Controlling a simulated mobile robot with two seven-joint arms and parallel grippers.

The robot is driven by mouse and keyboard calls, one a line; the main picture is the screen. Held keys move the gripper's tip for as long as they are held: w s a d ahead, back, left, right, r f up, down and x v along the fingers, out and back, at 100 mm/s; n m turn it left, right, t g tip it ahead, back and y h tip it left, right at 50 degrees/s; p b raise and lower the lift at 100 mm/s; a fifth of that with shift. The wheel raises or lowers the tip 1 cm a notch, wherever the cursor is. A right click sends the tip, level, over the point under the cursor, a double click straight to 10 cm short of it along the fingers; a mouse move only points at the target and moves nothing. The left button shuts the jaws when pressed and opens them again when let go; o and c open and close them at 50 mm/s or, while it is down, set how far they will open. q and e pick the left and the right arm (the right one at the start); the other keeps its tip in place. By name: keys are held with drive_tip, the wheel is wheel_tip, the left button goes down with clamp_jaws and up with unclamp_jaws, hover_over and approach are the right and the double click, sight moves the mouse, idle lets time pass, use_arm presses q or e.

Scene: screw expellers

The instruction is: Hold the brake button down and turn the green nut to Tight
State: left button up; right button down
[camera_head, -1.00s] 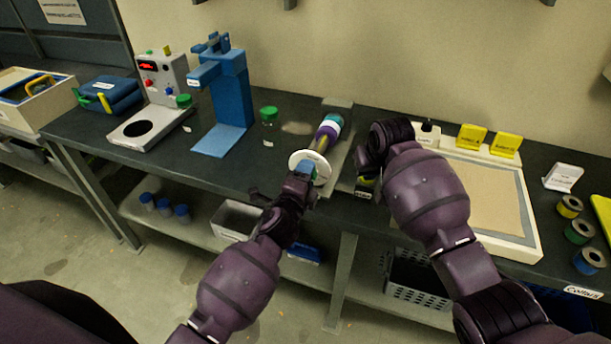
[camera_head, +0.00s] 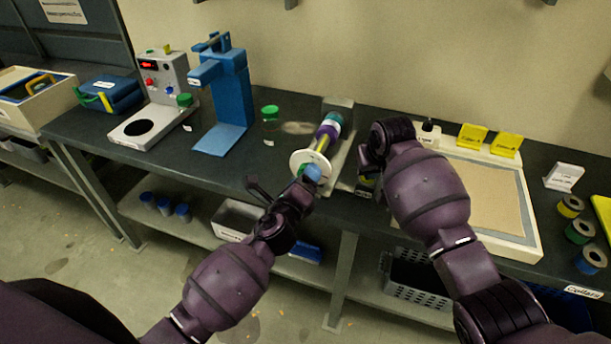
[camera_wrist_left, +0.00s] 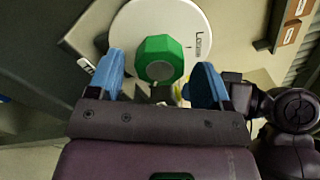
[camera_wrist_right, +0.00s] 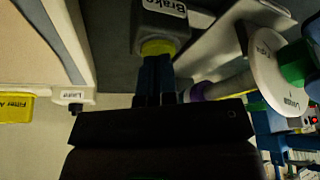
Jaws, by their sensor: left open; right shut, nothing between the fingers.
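The green nut (camera_wrist_left: 160,58) sits at the middle of a white disc (camera_wrist_left: 195,20) marked "Loose" in the left wrist view. My left gripper (camera_wrist_left: 160,80) is open, its blue fingers on either side of the nut with visible gaps. In the head view the left gripper (camera_head: 285,180) is in front of the disc (camera_head: 300,160). The brake box (camera_wrist_right: 160,18) with its yellow button (camera_wrist_right: 158,47) is in the right wrist view. My right gripper (camera_wrist_right: 157,62) is shut, its blue fingertips at the button, seemingly touching it. The right arm hides the button in the head view.
The disc's shaft carries purple, white and teal collars (camera_head: 327,132). A green-lidded jar (camera_head: 270,120) and a blue press (camera_head: 225,100) stand to the left. A framed tray (camera_head: 490,195) lies to the right, with several collar rolls (camera_head: 580,232) beyond it.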

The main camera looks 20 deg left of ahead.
use_arm(q)
drive_tip(key=s, duration=0.6)
drive_tip(key=shift+s, duration=0.2)
idle(0.4)
drive_tip(key=shift+r, duration=0.1)
use_arm(e)
drive_tip(key=shift+r+p, duration=2.65)
drive_tip(key=shift+p, duration=0.05)
use_arm(q)
wheel_tip(320, 180, up, 8)
drive_tip(key=p, duration=0.2)
drive_tip(key=shift+r+p, duration=0.25)
drive_tip(key=shift+p, duration=0.1)
use_arm(e)
wheel_tip(320, 180, up, 3)
drive_tip(key=shift+f, duration=0.15)
